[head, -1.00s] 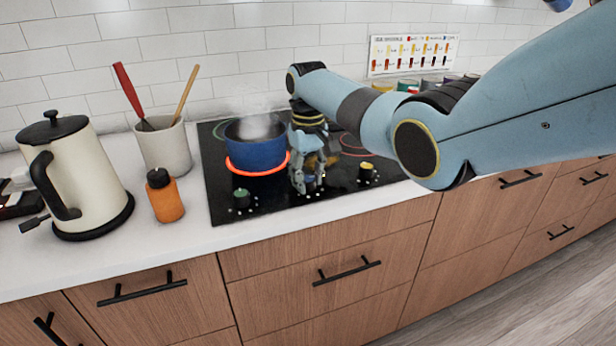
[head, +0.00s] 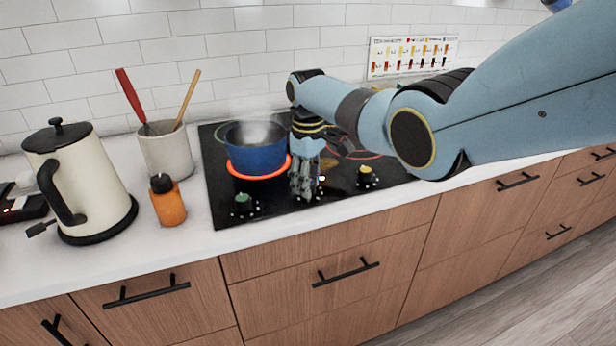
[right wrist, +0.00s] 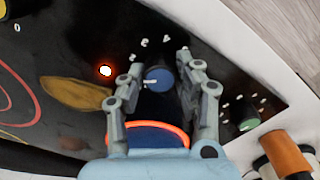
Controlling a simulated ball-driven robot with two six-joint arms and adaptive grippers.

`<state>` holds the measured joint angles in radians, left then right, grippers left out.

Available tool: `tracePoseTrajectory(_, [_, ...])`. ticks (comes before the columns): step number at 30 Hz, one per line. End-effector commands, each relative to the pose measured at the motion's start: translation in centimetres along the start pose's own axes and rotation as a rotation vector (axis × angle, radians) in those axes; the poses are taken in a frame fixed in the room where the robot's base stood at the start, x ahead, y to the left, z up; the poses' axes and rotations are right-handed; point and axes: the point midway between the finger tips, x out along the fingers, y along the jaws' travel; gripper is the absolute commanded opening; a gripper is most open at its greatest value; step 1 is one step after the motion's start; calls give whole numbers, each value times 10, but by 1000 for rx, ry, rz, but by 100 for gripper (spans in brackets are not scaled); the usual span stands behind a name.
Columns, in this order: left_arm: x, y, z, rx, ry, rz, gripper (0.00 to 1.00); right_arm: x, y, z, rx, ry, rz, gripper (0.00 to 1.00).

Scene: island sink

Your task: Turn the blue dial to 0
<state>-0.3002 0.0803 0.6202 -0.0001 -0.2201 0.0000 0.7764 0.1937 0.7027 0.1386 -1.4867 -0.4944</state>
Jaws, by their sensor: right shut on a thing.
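The blue dial (right wrist: 160,79) sits on the black cooktop (head: 219,185), between my right gripper's fingertips in the right wrist view. A small orange light (right wrist: 105,70) glows near the dial. My left gripper is not in view.
A blue pot (head: 256,150) steams on a glowing red ring, close to my right gripper. A green dial (head: 243,203) and a yellow dial (head: 367,175) stand either side. An orange bottle (head: 168,203), utensil crock (head: 165,152) and kettle (head: 90,180) are left.

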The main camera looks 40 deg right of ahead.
Motion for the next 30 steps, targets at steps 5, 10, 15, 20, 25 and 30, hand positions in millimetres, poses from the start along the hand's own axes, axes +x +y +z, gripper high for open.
tracePoseTrajectory(5, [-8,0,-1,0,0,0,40,-2,0,0,-165,0,0,1])
tracePoseTrajectory(10, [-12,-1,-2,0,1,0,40,-2,0,0,-326,0,0,1])
tracePoseTrajectory(15, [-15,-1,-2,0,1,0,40,-1,0,0,-488,0,0,1])
tracePoseTrajectory(20, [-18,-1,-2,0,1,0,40,-1,0,0,-634,-1,0,1])
tracePoseTrajectory(25, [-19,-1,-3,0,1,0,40,-1,0,0,-772,0,1,1])
tracePoseTrajectory(30, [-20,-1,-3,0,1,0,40,0,0,0,-879,0,1,1])
